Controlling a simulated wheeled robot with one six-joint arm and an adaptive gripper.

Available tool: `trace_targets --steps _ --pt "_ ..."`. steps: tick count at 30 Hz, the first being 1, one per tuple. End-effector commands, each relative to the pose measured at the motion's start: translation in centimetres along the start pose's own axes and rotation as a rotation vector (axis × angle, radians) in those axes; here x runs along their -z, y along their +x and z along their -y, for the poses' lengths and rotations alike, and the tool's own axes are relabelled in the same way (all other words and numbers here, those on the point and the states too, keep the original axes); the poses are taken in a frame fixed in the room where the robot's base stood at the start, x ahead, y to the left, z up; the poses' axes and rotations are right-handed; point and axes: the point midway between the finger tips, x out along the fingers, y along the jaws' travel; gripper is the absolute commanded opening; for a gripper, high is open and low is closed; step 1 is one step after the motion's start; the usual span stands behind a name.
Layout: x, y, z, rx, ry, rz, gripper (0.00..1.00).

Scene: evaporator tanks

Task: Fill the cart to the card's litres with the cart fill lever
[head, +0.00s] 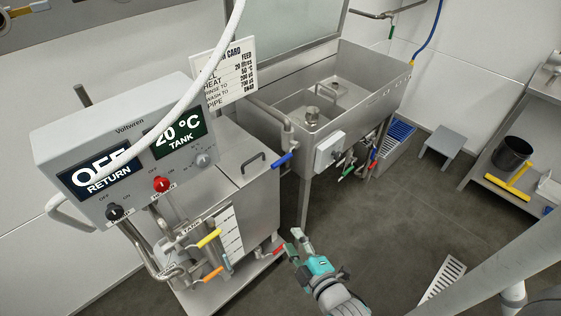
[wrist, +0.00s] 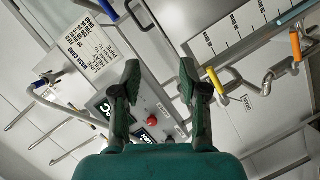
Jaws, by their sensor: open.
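The cart (head: 240,165) stands at left with a steel tank and a grey control box (head: 125,150). Its displays read OFF RETURN and 20 °C TANK. The card (head: 228,75) behind it shows "20 litres" on its FEED line; it is also in the wrist view (wrist: 90,42). A blue-handled lever (head: 282,160) sits between cart and sink. Yellow (head: 209,238), orange (head: 213,273) and red (head: 278,249) handles are on the cart's front. I cannot tell which is the cart fill lever. My gripper (head: 293,246) is open and empty, in front of the cart near the red handle.
A scale strip (head: 230,234) marks the tank front. A steel sink (head: 325,100) with several small valves stands behind right. A blue crate (head: 396,137), a grey stool (head: 442,146) and a shelf with a black bucket (head: 511,153) are beyond. The floor at right is mostly clear.

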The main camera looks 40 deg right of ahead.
Motion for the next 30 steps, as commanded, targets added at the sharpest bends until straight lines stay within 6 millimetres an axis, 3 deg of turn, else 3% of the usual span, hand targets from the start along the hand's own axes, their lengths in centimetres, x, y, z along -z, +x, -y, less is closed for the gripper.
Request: trace_targets --steps 1,6,14,23,30 --pt "-0.1 1.8 -1.2 -0.018 -0.059 0.009 0.43" --pt "-0.9 6.8 -4.8 -0.044 -0.275 0.049 0.43" --pt "-1.8 11.6 -9.6 -0.060 -0.519 0.096 0.43" --pt "-2.1 13.6 -10.8 -0.059 -0.577 0.107 0.43" --pt "-2.4 17.3 -11.0 -0.059 -0.576 0.106 0.43"
